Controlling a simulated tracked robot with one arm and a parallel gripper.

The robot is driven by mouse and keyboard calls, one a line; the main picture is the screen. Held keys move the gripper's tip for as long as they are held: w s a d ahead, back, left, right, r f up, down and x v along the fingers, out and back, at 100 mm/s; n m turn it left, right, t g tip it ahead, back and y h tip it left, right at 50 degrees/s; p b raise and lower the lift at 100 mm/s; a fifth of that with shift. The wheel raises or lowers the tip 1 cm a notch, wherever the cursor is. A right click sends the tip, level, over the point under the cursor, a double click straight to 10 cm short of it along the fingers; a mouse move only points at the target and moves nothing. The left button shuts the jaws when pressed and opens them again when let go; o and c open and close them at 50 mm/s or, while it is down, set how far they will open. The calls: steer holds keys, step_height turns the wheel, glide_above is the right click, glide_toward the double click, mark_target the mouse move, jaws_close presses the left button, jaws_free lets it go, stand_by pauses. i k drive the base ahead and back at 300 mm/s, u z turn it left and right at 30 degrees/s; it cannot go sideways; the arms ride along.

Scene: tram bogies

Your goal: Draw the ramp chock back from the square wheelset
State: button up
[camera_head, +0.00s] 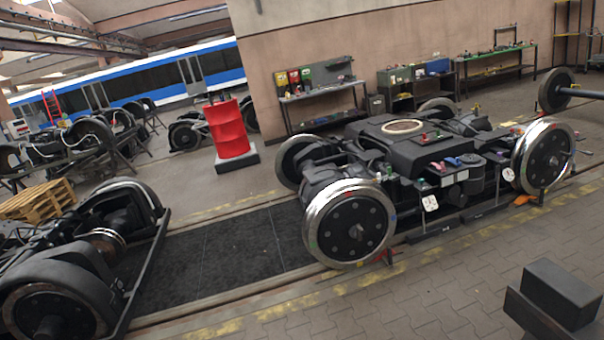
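A bogie (410,150) with bright-rimmed wheels stands on the rails at centre right. A small red wedge-like piece (385,257) lies on the floor by its near left wheel (349,224). A small orange piece (522,200) lies by its near right wheel (543,157). Both are too small to tell whether either is the ramp chock, or whether it touches a wheel. A separate wheelset (556,90) shows partly at the right edge. I cannot tell which wheelset is the square one. I see no gripper fingers in this view.
A dark blocky shape (562,290) fills the lower right corner; I cannot tell what it is. Another bogie (75,265) stands at lower left, near wooden pallets (38,202). A red drum (228,128) stands behind. The paved floor at lower centre (400,310) is clear.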

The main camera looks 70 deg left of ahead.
mark_target(385, 251)
steer(key=u, duration=2)
